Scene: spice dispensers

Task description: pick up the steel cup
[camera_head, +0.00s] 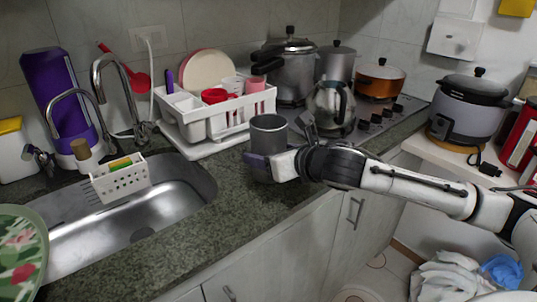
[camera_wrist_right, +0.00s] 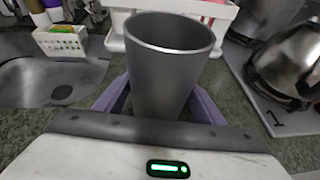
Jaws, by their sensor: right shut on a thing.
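In the right wrist view the cup (camera_wrist_right: 168,70) fills the middle, between two purple fingers. My right gripper (camera_head: 262,168) comes in from the right and is shut on the cup's lower part. It also shows in the right wrist view (camera_wrist_right: 160,105). The cup's base is hidden by the gripper, so I cannot tell whether it touches the counter. My left gripper is not in view.
A white dish rack (camera_head: 232,130) with cups and plates stands behind the cup. A steel kettle (camera_head: 331,106) and several pots stand on the stove to the right. The sink (camera_head: 130,225) is left, with a white sponge basket (camera_head: 119,179) over it.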

